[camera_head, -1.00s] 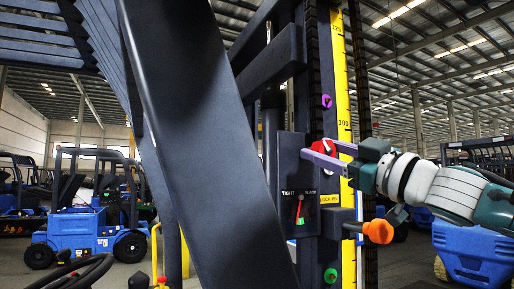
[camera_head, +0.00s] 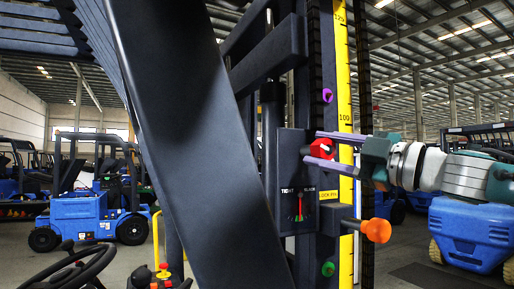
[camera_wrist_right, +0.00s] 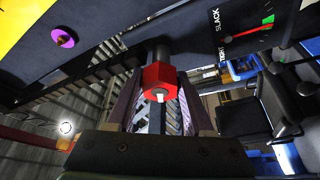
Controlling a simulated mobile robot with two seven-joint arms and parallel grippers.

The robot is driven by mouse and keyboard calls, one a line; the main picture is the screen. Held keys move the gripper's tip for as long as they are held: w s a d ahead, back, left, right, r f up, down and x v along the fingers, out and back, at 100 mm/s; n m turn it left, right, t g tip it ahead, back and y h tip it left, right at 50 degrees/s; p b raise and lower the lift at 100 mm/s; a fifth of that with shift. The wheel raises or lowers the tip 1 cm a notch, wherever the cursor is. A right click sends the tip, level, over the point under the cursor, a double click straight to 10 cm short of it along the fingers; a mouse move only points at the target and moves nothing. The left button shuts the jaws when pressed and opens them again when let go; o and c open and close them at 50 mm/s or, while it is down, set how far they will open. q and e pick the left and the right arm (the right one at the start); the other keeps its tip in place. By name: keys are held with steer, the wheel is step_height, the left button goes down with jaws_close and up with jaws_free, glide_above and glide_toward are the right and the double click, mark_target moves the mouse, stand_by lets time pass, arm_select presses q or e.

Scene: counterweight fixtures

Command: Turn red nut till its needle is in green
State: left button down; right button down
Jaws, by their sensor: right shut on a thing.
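The red nut (camera_head: 322,148) is a hexagonal head on a dark stem at the mast; it also shows in the right wrist view (camera_wrist_right: 158,82). My right gripper (camera_head: 320,150) has its two purple fingers on either side of the nut and is shut on it. In the right wrist view the fingers (camera_wrist_right: 160,92) flank the nut. The gauge (camera_head: 299,206), marked TIGHT and SLACK, sits below the nut. My left gripper is out of view.
An orange knob (camera_head: 377,231) sticks out below my right gripper. A purple knob (camera_head: 327,95) and a green knob (camera_head: 328,269) are on the mast near the yellow scale (camera_head: 345,100). A thick dark beam (camera_head: 195,130) crosses the left foreground.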

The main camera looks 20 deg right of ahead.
stand_by(0.3)
steer(key=shift+c, duration=1.4)
jaws_free()
steer(key=shift+s+d+f+b, duration=0.15)
steer(key=shift+s+f+b, duration=0.05)
steer(key=shift+b, duration=0.1)
steer(key=b+v, duration=0.8)
steer(key=v, duration=0.1)
steer(key=shift+s, duration=0.2)
steer(key=shift+d+r, duration=0.1)
